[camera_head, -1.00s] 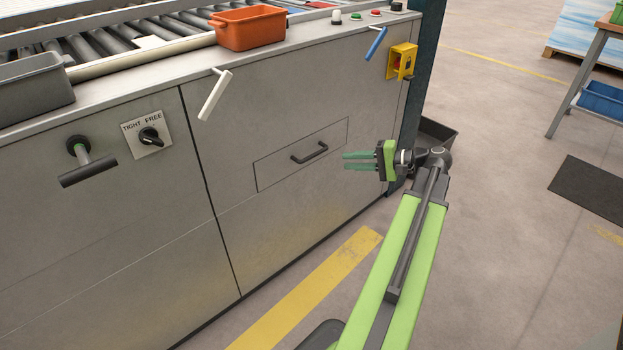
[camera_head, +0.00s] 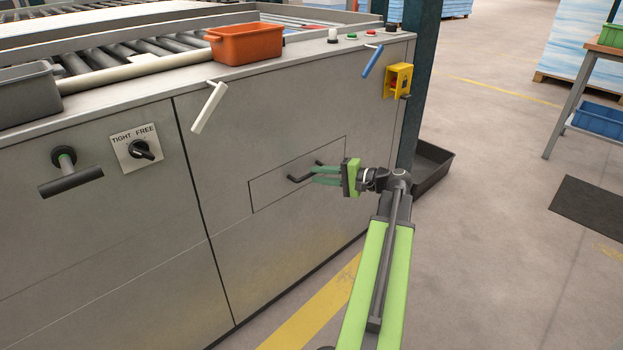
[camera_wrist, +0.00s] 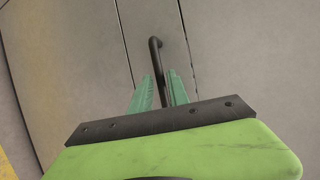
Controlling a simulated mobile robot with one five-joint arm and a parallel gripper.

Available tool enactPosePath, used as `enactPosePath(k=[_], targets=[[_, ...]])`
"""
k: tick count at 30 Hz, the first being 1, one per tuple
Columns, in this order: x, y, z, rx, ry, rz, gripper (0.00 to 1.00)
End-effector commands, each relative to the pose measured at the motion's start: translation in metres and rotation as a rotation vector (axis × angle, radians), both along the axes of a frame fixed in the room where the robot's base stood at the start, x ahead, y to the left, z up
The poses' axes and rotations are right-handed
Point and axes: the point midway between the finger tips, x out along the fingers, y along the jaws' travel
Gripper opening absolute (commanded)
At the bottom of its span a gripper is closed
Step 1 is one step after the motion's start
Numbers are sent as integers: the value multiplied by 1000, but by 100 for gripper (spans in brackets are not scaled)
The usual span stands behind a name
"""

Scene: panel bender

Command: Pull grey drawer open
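The grey drawer (camera_head: 268,192) is a flush rectangular front panel in the grey machine, and it is shut. Its dark bar handle (camera_head: 292,179) stands out from the panel. My gripper (camera_head: 312,175) is at the right part of the handle, its green fingers pointing left at the drawer. In the wrist view the handle (camera_wrist: 156,58) runs between the two spread fingers of my gripper (camera_wrist: 159,76), with a gap visible beside it. The fingers partly hide the handle in the head view. Whether a finger touches it is unclear.
A white lever (camera_head: 208,107), a blue lever (camera_head: 371,60) and a yellow box (camera_head: 397,80) stick out above the drawer. A T-handle (camera_head: 70,182) and a knob (camera_head: 143,150) are at left. A dark bin (camera_head: 433,165) sits on the floor at right. Floor before the drawer is clear.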

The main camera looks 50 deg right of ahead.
Motion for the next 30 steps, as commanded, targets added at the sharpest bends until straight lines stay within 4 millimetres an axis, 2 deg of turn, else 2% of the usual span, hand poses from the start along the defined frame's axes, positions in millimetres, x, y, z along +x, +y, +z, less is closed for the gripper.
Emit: enactPosePath(k=[3, 6, 15, 21, 30], targets=[[17, 6, -5, 0, 0, 1, 21], [25, 8, -5, 0, 0, -1, 21], [27, 9, -5, 0, 0, -1, 21], [27, 9, -5, 0, 0, -2, 0], [27, 8, -5, 0, 0, -2, 0]])
